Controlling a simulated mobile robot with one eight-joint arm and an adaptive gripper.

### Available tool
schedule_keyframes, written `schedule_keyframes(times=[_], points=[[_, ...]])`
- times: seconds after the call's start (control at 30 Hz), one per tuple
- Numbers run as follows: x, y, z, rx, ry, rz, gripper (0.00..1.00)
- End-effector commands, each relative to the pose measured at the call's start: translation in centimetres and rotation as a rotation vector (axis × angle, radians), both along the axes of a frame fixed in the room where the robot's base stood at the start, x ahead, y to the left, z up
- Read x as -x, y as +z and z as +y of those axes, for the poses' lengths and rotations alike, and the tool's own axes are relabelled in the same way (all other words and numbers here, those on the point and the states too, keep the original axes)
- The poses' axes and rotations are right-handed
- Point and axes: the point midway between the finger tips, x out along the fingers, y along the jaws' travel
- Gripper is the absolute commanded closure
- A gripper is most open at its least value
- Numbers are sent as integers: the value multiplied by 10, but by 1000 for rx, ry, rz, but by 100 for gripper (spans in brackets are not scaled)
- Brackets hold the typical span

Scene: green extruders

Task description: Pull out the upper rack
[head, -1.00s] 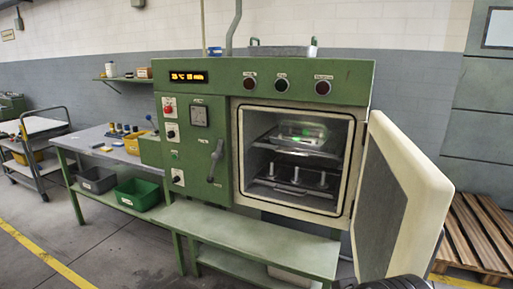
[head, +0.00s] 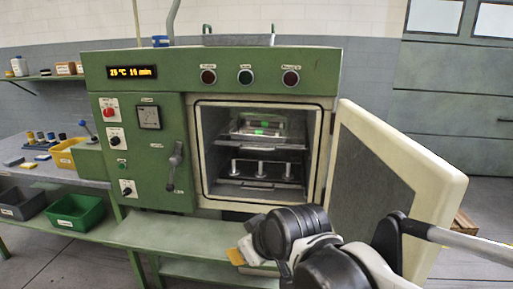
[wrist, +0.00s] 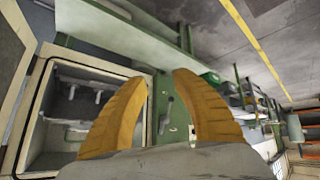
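The green oven (head: 230,70) stands open in the head view. Its upper rack (head: 288,146) is inside the chamber and carries a clear tray (head: 262,126) with green spots. The lower rack (head: 262,184) sits below it with several metal posts. My gripper (wrist: 150,72) has two orange fingers, apart with nothing between them. In the head view, one orange finger (head: 236,257) shows in front of and below the chamber, over the bench. In the wrist view, the chamber opening (wrist: 50,125) lies to the left of the fingers; the upper rack is hard to make out there.
The thick oven door (head: 445,185) stands open on the right, close to my arm. A green bench (head: 180,235) runs below the oven. A side table with a green bin (head: 78,212) and a yellow bin (head: 64,157) is at left.

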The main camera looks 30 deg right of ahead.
Motion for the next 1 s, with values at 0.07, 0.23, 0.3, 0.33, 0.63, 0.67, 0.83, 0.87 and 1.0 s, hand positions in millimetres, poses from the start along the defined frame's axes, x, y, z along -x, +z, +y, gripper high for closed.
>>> schedule_keyframes(times=[0.07, 0.23, 0.3, 0.33, 0.63, 0.67, 0.83, 0.87, 1.0], points=[[-23, 14, -4, 35, 44, -37, 68], [-90, 42, -21, 164, 173, -152, 68], [-126, 55, -35, 249, 232, -215, 68], [-142, 60, -43, 291, 255, -243, 68], [-273, 71, -144, 785, 393, -451, 68], [-282, 69, -156, 835, 398, -459, 68], [-312, 54, -206, 1059, 407, -474, 68], [-315, 52, -213, 1085, 406, -473, 68], [-322, 45, -228, 1157, 408, -467, 68]])
